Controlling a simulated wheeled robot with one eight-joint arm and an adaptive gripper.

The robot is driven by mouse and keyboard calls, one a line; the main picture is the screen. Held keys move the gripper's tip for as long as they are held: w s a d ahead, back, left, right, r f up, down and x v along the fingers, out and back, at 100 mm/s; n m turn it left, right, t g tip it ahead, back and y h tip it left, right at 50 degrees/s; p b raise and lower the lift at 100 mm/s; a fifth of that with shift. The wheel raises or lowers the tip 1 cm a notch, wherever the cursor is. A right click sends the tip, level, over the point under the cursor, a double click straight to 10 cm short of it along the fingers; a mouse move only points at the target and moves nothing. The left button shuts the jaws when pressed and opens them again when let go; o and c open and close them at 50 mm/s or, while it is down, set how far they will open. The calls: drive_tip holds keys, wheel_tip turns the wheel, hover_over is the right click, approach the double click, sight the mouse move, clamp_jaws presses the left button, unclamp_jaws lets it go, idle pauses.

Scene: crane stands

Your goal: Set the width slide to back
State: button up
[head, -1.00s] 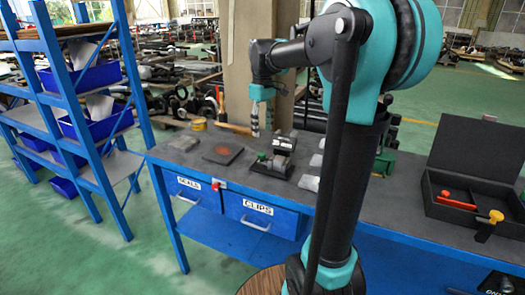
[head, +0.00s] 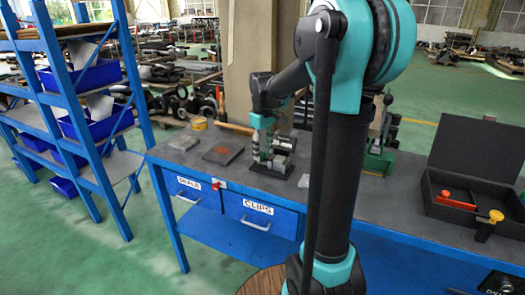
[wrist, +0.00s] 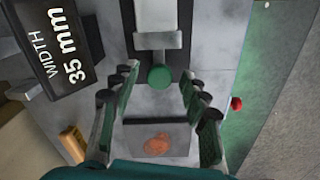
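The width slide shows in the wrist view as a pale block (wrist: 158,20) on a dark track, with a round green knob (wrist: 160,77) at its near end. A black display (wrist: 52,45) beside it reads "WIDTH 35 mm". My gripper (wrist: 160,72) is open, one finger on each side of the knob, with visible gaps between. In the head view my gripper (head: 263,155) points down over the slide's base (head: 272,171) on the workbench. There the gripper hides the knob and part of the slide.
A dark square pad (head: 222,151) with an orange mark lies left of the slide. A yellow item (head: 199,124) sits behind it. A grey block (head: 304,181) lies to the right. An open black case (head: 474,180) stands farther right. Shelves (head: 75,100) stand left of the bench (head: 385,205).

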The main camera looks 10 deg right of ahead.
clamp_jaws()
drive_tip(key=shift+w+a, duration=0.9)
drive_tip(key=shift+a, duration=0.25)
drive_tip(key=shift+o, duration=0.9)
unclamp_jaws()
drive_tip(key=shift+r, duration=0.1)
wheel_tip(320, 180, up, 12)
